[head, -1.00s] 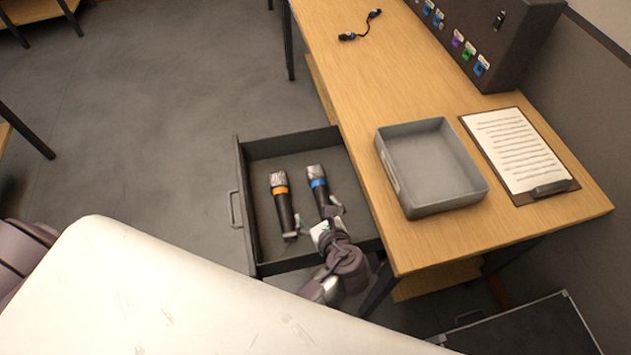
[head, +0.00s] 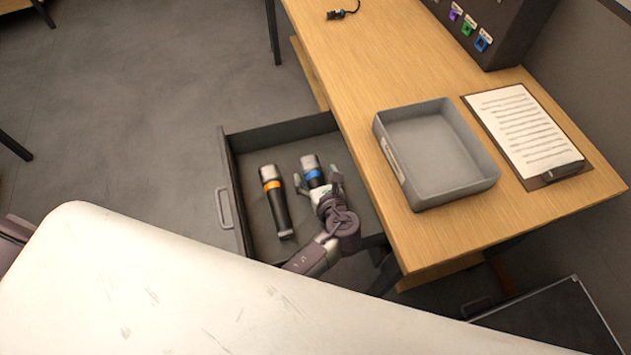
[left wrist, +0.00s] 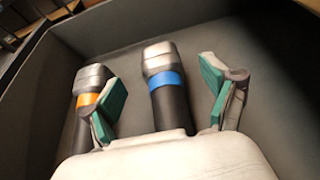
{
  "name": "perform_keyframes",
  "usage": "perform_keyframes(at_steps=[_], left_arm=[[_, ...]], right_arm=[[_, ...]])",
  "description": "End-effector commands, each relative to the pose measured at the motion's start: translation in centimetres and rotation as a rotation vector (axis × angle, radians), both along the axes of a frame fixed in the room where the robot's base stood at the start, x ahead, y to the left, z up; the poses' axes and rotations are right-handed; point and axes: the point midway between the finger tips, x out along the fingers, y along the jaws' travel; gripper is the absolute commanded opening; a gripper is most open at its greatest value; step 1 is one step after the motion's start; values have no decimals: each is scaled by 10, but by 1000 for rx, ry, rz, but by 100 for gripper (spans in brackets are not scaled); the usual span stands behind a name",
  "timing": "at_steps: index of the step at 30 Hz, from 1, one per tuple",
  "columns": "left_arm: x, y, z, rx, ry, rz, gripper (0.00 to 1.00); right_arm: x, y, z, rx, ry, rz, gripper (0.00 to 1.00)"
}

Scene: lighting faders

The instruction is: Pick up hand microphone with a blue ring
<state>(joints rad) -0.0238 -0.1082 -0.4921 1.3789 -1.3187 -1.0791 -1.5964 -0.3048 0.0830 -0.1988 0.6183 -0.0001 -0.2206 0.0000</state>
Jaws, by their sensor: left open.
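The hand microphone with a blue ring (head: 312,172) lies in the open drawer, its silver head toward the drawer's far end. It also shows in the left wrist view (left wrist: 168,90), between the fingers, its lower handle hidden by my gripper. My left gripper (head: 319,183) is open over its handle, one finger on each side; I cannot tell whether they touch it. The green-padded fingers show in the left wrist view (left wrist: 163,100). A second microphone with an orange ring (head: 273,195) lies to the left, partly behind the left finger in the left wrist view (left wrist: 88,95). My right gripper is not in view.
The dark drawer (head: 232,180) is pulled out from a wooden desk (head: 350,80), its walls around both microphones. On the desk are a grey tray (head: 440,150), a clipboard (head: 525,130), a short cable (head: 342,14) and a dark panel box (head: 500,30).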

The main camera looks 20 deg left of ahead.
Motion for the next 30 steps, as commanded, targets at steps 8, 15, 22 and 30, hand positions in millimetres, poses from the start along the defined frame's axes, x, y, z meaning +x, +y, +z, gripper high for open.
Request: perform_keyframes(at_steps=[8, 15, 22, 30], left_arm=[[18, 13, -9, -1, 1, 0, 85], [18, 12, -9, -1, 0, 0, 72], [18, 12, -9, -1, 0, 0, 34], [18, 12, -8, -2, -1, 1, 8]], right_arm=[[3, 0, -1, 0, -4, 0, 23], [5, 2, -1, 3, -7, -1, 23], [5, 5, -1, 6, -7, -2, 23], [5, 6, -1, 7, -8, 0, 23]])
